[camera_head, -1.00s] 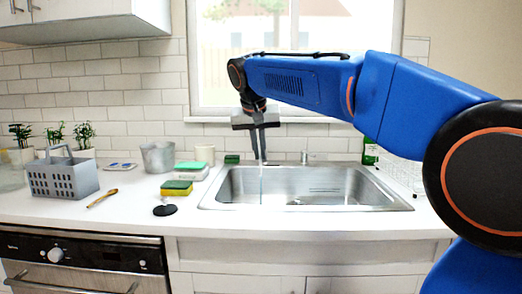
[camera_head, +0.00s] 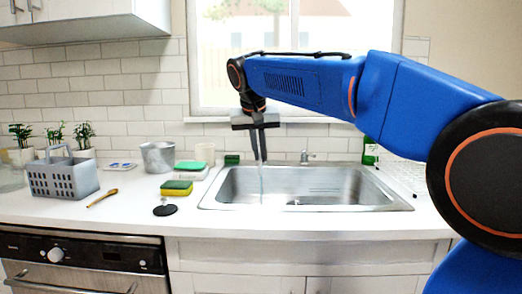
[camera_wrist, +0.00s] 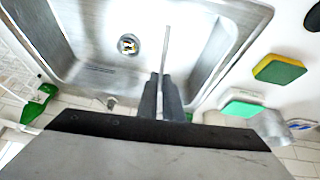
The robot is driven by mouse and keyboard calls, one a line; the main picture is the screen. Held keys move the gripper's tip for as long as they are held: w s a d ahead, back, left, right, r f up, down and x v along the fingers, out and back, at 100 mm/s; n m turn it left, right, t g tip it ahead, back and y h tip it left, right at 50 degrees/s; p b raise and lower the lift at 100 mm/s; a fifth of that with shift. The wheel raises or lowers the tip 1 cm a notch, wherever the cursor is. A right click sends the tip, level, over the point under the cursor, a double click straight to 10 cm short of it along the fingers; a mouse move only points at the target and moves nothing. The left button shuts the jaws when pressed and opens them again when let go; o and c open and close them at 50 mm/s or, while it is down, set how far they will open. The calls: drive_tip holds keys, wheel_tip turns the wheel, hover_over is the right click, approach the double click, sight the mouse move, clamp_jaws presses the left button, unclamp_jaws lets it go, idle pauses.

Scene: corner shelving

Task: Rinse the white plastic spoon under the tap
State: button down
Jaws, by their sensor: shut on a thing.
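My gripper (camera_head: 261,159) points down over the left part of the steel sink (camera_head: 225,204). It is shut on the white plastic spoon (camera_wrist: 166,50), which shows as a thin pale strip reaching out past the fingertips in the wrist view. In the head view the spoon (camera_head: 261,182) hangs down into the basin; its bowl cannot be made out. The tap (camera_head: 304,157) stands at the sink's back rim, right of my gripper and apart from it. The tap also shows in the wrist view (camera_wrist: 111,102). I see no clear water stream.
Left of the sink are a yellow-green sponge (camera_head: 176,187), a green-topped block (camera_head: 190,166), a black disc (camera_head: 164,210), a metal cup (camera_head: 158,157) and a grey basket (camera_head: 63,181). A green bottle (camera_head: 370,153) stands behind right. The drain (camera_wrist: 129,45) is clear.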

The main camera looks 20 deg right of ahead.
idle(0.4)
drive_tip(key=s+a+r, duration=0.2)
drive_tip(key=s+r, duration=0.2)
drive_tip(key=shift+s, duration=0.25)
idle(0.4)
